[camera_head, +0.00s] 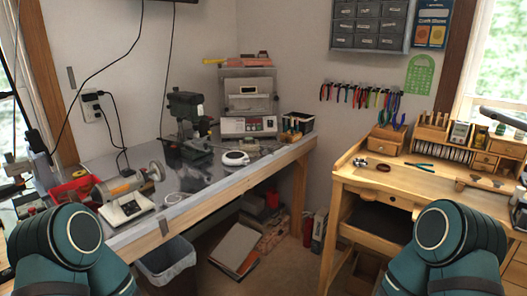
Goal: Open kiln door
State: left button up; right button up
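The kiln (248,101) is a small grey box at the far end of the left bench, in the back corner of the room. Its upper front door (250,88) has a small pale window and looks closed. Below the door is a light control panel (248,125) with a dark display. Orange and red items lie on top of the kiln. Only teal links of my two arms show at the lower left and lower right, well apart from the kiln. Neither of my grippers is in view.
A dark green drill press (189,120) stands left of the kiln, and a tool holder (297,122) stands right. A round white device (233,158) lies before it. A grey polishing machine (128,195) is nearer. A wooden workbench (410,182) stands right. Floor shows between the benches.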

aim_at(235, 87)
jog(key=i, duration=0.75)
jog(key=i+z, duration=0.15)
jog(key=i, duration=0.55)
